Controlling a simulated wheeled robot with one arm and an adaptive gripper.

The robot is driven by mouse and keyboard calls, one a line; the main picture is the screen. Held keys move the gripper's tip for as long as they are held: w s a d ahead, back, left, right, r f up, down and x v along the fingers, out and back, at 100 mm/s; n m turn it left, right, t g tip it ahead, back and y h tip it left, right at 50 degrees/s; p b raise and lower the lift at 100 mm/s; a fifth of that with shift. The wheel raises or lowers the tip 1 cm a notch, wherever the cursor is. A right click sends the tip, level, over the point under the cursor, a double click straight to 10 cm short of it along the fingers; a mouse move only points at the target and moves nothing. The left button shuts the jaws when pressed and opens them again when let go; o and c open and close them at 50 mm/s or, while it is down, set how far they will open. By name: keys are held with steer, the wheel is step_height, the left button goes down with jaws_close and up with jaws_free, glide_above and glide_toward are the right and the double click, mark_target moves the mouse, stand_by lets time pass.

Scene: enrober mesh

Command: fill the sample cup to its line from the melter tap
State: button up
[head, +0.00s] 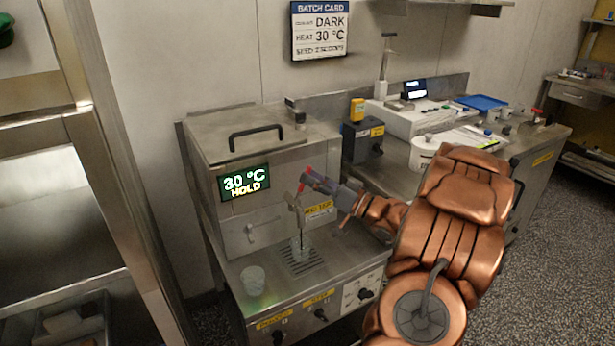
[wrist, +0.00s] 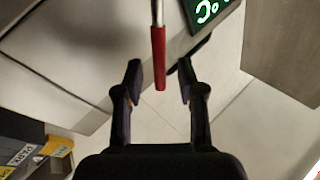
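The steel melter (head: 262,170) has a tap (head: 296,203) on its front with a red-tipped lever. A clear sample cup (head: 299,249) stands on the drip grate under the tap. A thin dark line shows between the spout and this cup; I cannot tell for sure that it is flowing chocolate. The cup's fill line and level are too small to read. My gripper (head: 309,182) is at the lever. In the wrist view, the red lever handle (wrist: 158,58) lies between my open fingers (wrist: 160,82), with a gap on both sides.
A second clear cup (head: 253,281) stands left of the grate on the melter's shelf. The display (head: 244,182) reads 30 °C HOLD. A batch card (head: 319,30) on the wall says DARK, HEAT 30 °C. A white tub (head: 424,153) stands on the counter behind my arm.

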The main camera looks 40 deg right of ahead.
steer(key=v, duration=1)
steer(key=shift+w, duration=0.1)
stand_by(1.9)
